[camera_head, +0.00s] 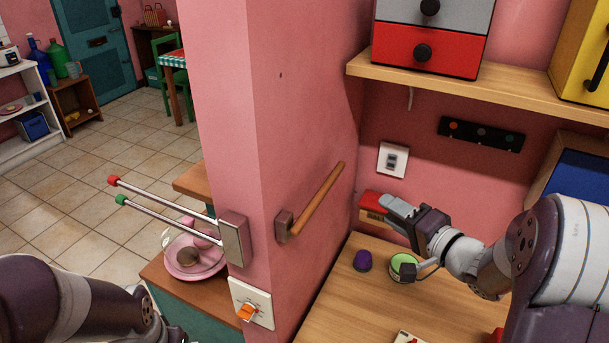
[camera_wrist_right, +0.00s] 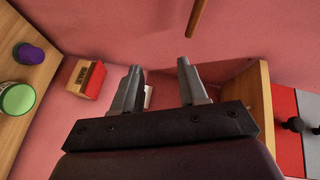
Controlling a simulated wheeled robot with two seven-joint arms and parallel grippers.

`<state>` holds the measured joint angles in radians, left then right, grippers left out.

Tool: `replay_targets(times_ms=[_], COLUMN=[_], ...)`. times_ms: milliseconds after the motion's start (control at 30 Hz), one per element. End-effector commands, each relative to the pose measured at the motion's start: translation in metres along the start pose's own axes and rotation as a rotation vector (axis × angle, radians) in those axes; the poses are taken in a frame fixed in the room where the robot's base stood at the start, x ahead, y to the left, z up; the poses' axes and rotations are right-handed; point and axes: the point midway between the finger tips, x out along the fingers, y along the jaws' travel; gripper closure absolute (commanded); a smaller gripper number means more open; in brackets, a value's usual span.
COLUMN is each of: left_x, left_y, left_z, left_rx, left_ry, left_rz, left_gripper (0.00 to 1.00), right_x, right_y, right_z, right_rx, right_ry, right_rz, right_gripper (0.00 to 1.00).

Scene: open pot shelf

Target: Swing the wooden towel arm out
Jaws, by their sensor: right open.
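The wooden towel arm (camera_head: 317,201) is a brown rod on a dark bracket (camera_head: 284,226) on the pink wall's side face. It slants up and right, lying close along that face. Its end also shows at the top of the right wrist view (camera_wrist_right: 198,14). My right gripper (camera_head: 375,205) is to the right of the rod, apart from it, above the wooden counter. In the right wrist view its two grey fingers (camera_wrist_right: 158,80) are spread with nothing between them. My left arm (camera_head: 80,305) shows at the lower left; its gripper is out of frame.
Two metal rods with red and green tips (camera_head: 165,208) stick out left from the pillar. A wooden shelf (camera_head: 470,85) with drawers hangs above.

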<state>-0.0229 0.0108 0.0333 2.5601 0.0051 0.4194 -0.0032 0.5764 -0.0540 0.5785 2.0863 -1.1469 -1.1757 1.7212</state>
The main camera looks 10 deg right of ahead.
Motion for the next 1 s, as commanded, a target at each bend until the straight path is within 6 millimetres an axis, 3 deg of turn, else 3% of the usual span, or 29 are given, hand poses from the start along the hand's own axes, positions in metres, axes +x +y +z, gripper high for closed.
replay_targets(times_ms=[33,133,267,700,1000], left_x=[0.000,0.000,-0.003,-0.025,-0.028], left_y=[0.000,0.000,0.000,0.000,0.000], left_z=[0.000,0.000,0.000,-0.003,-0.003], left_rx=[0.000,0.000,0.000,0.000,0.000], left_ry=[0.000,0.000,0.000,0.000,0.000], left_rz=[0.000,0.000,0.000,0.000,0.000], left_gripper=[0.00,0.00,0.00,0.00,0.00], right_x=[0.000,-0.003,0.006,0.101,0.121], right_y=[-0.017,-0.037,-0.042,-0.059,-0.061], right_z=[0.007,0.017,0.018,0.027,0.029], right_rx=[0.093,0.260,0.326,0.324,0.323], right_ry=[-0.051,-0.117,-0.127,-0.124,-0.119], right_rz=[-0.076,-0.160,-0.166,-0.162,-0.163], right_gripper=[0.57,0.57,0.57,0.57,0.57])
